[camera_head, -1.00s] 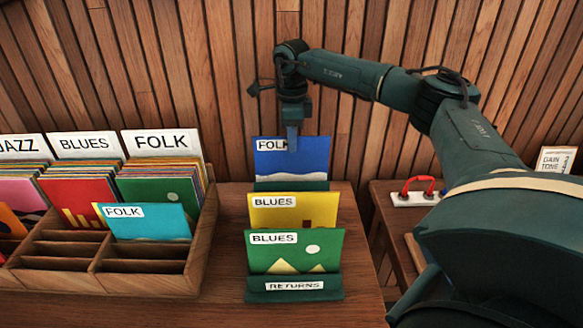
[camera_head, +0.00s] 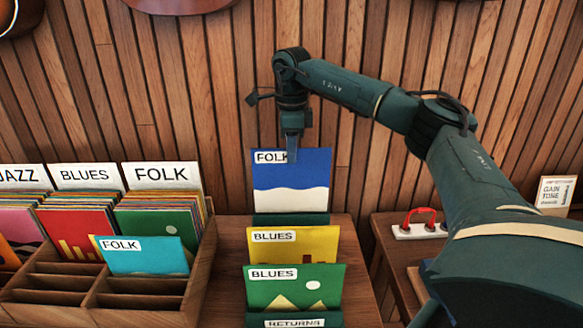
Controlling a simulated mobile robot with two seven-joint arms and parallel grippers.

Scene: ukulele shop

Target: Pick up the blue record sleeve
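The blue record sleeve (camera_head: 310,174) has a FOLK label and a white wavy band along its lower part. It stands upright at the rear of the dark green RETURNS rack (camera_head: 291,219). My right gripper (camera_head: 292,152) reaches down from above and is shut on the sleeve's top edge, just right of the label. The sleeve sits raised in its rear slot. Its lower edge meets the rack's rear divider, and I cannot tell whether it is clear of the slot. My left gripper is not in view.
A yellow BLUES sleeve (camera_head: 310,248) and a green BLUES sleeve (camera_head: 321,273) stand in front in the rack. At left is a wooden crate (camera_head: 203,262) with genre sections, a teal FOLK sleeve (camera_head: 160,258) and empty front slots. The slatted wall (camera_head: 210,110) is close behind.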

